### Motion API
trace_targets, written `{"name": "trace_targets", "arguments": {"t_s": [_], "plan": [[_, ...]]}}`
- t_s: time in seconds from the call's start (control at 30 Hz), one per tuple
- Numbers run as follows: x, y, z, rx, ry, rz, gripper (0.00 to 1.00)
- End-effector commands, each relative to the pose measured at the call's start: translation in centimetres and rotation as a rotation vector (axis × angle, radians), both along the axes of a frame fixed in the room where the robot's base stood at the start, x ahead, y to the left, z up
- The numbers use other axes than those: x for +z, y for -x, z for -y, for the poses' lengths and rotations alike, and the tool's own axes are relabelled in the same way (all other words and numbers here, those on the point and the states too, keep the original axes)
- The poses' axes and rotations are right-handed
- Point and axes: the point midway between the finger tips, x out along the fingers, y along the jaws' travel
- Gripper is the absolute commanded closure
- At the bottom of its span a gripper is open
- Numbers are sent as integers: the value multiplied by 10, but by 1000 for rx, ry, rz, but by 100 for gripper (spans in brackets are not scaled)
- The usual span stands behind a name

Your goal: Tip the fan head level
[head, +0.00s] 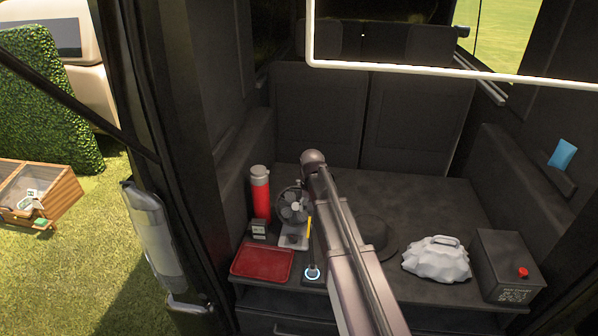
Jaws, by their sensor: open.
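A small desk fan stands on the dark cargo floor, left of my arm. Its round dark head (292,207) sits above a pale base (292,240). The head seems to face forward and somewhat upward, but its exact tilt is too small to judge. My arm reaches in from the bottom and passes just right of the fan. My gripper does not show; the arm's own links may hide it. I cannot see any contact with the fan.
A red bottle (260,195) and small dark box (258,229) stand left of the fan. A red tray (262,262) lies in front. A yellow stick (309,227) is close right. Right are a dark round object (375,233), white bag (437,259) and dark box (508,265).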

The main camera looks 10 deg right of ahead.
Motion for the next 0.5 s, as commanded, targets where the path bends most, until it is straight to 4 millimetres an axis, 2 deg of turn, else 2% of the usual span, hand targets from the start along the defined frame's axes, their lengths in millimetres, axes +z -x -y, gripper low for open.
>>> {"name": "trace_targets", "arguments": {"t_s": [0.03,0.2,0.4,0.5], "plan": [[17,-34,0,-14,0,0,30],[43,-104,-1,-63,0,0,30],[69,-177,-1,-117,0,0,30],[78,-203,-1,-138,0,0,30]]}}
